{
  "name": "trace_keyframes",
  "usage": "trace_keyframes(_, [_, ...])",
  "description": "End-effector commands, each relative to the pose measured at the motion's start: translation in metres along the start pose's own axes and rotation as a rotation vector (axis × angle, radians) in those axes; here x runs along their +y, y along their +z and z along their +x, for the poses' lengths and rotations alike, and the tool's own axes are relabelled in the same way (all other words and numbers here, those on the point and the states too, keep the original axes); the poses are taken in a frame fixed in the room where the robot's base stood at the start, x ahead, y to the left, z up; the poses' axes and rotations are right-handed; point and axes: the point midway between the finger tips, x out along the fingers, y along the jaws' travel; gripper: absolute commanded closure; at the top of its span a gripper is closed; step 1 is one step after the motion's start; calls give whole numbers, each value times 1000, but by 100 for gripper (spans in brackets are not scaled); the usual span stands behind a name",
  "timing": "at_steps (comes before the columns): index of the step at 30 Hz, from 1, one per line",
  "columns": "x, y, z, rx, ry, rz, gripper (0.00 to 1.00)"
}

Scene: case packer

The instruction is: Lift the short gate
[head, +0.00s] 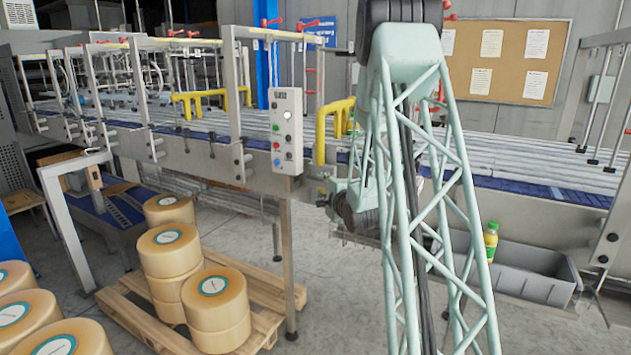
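A short yellow tubular gate (335,128) stands at the near edge of the conveyor, just right of the button panel. A wider yellow tubular gate (205,102) stands further left on the conveyor. Both look lowered, with their legs down at the conveyor side. My gripper (329,202) seems to be at the end of my pale green arm, below and close to the short gate. It looks apart from the gate. Its fingers are too small and partly hidden to tell whether they are open or shut.
A grey control panel (286,130) with buttons hangs left of the short gate. Tape rolls (171,250) are stacked on a wooden pallet (136,312) at the lower left. Some floor between is clear.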

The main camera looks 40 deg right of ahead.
Motion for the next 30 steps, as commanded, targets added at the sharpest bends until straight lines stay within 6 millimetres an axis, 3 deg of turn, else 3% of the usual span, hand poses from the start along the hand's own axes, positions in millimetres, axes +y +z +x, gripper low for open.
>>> trace_keyframes(18, [0,0,75,1,0,1,78])
trace_keyframes(30, [0,0,86,1,0,1,78])
